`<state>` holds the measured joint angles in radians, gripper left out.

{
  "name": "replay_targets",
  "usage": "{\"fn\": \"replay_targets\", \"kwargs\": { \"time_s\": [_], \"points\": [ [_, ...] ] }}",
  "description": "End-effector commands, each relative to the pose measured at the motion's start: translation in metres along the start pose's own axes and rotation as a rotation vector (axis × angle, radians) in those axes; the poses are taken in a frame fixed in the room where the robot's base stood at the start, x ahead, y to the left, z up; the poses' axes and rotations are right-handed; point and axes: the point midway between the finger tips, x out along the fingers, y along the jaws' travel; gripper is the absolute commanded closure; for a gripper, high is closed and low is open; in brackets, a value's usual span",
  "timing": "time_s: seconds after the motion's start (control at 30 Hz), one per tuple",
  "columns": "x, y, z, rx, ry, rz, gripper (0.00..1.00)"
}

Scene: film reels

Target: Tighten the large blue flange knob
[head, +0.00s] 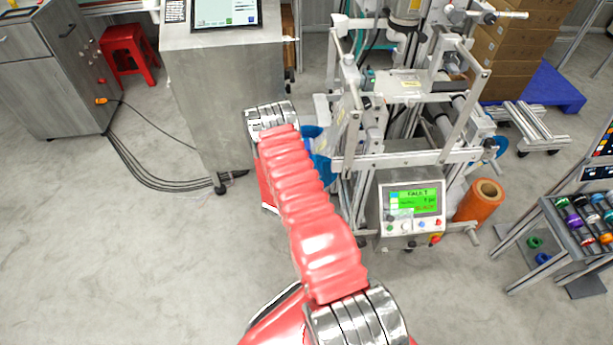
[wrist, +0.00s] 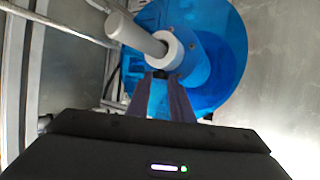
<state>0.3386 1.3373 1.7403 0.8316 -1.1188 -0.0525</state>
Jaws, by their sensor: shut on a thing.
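In the wrist view, the large blue flange (wrist: 228,55) is a round translucent disc with a blue hub. A pale grey shaft (wrist: 135,32) and collar (wrist: 180,48) stick out from its middle. The flange knob (wrist: 161,74) is a small dark piece just under the collar. My gripper (wrist: 161,80) has its two fingers closed together at the tips on this knob. The fingers hide most of the knob. In the head view, part of the blue flange (head: 320,165) shows beside the machine, and my red arm covers the gripper.
The metal-framed machine (head: 400,160) has a panel with a green screen (head: 415,200) reading FAULT. An orange roll (head: 481,200) stands at its right. A steel cabinet (head: 210,100) is at left, with cables (head: 135,165) on the floor. A rack of coloured spools (head: 585,220) stands far right.

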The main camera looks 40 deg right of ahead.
Motion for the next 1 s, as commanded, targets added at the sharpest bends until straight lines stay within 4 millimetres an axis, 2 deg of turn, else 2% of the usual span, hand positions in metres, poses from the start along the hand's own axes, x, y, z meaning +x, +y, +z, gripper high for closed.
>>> {"fn": "replay_targets", "kwargs": {
  "time_s": [0.3, 0.33, 0.43, 0.77, 1.0],
  "points": [
    [0.000, 0.000, 0.001, -0.001, -0.001, 0.000, 1.00],
    [0.000, 0.000, 0.001, -0.001, -0.001, 0.000, 0.79],
    [0.000, 0.000, 0.001, -0.001, -0.001, 0.000, 0.72],
    [-0.002, -0.001, 0.000, -0.001, 0.000, -0.002, 0.72],
    [-0.025, -0.002, 0.000, -0.002, 0.000, -0.003, 0.72]
  ]
}}
